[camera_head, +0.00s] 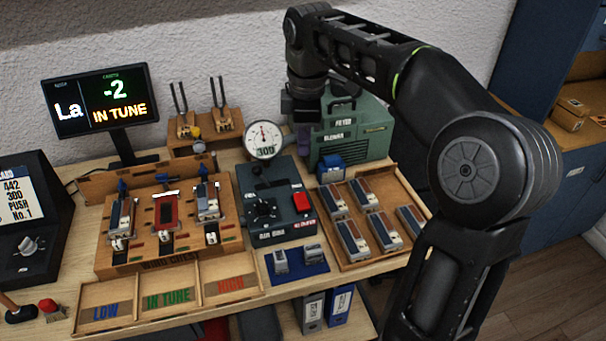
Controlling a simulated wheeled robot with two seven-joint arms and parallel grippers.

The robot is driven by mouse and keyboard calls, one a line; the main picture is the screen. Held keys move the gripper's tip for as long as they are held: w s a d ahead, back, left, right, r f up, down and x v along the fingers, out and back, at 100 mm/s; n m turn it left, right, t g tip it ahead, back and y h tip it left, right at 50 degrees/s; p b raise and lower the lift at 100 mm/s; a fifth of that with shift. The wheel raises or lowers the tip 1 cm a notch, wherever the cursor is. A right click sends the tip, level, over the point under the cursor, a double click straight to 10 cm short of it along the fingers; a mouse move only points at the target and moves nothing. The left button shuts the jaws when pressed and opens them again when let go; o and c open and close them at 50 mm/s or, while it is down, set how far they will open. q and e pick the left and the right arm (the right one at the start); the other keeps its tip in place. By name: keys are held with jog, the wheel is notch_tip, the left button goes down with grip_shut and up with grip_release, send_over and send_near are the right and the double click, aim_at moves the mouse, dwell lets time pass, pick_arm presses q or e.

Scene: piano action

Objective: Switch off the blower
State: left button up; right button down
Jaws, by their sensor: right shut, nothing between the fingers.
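The blower (366,138) is a green box with a handle on top and its name on the front. It stands at the back right of the bench against the wall. My right arm reaches over it from the right. My right gripper (301,128) points down at the blower's left front edge, shut and empty. I cannot tell whether it touches the blower. The blower's switch cannot be made out; the gripper and wrist cover that left side. My left gripper is out of view.
A round dial gauge (264,140) stands left of the gripper above a dark air unit (282,222) with a red button. A wooden tray (393,256) of reed blocks lies in front of the blower. A tuner screen (100,101) and tuning forks (216,120) stand further left.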

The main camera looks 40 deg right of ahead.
aim_at(302, 196)
jog(key=n, duration=0.3)
jog(key=shift+s+a, duration=0.1)
jog(key=shift+s, duration=0.15)
jog(key=shift+f, duration=0.1)
jog(key=f, duration=0.4)
jog(key=w+f, duration=0.1)
jog(key=f, duration=0.4)
jog(key=f+p, duration=0.1)
jog(key=f, duration=0.3)
jog(key=shift+w+d+f, duration=0.25)
jog(key=shift+d+f, duration=0.05)
jog(key=shift+f, duration=0.1)
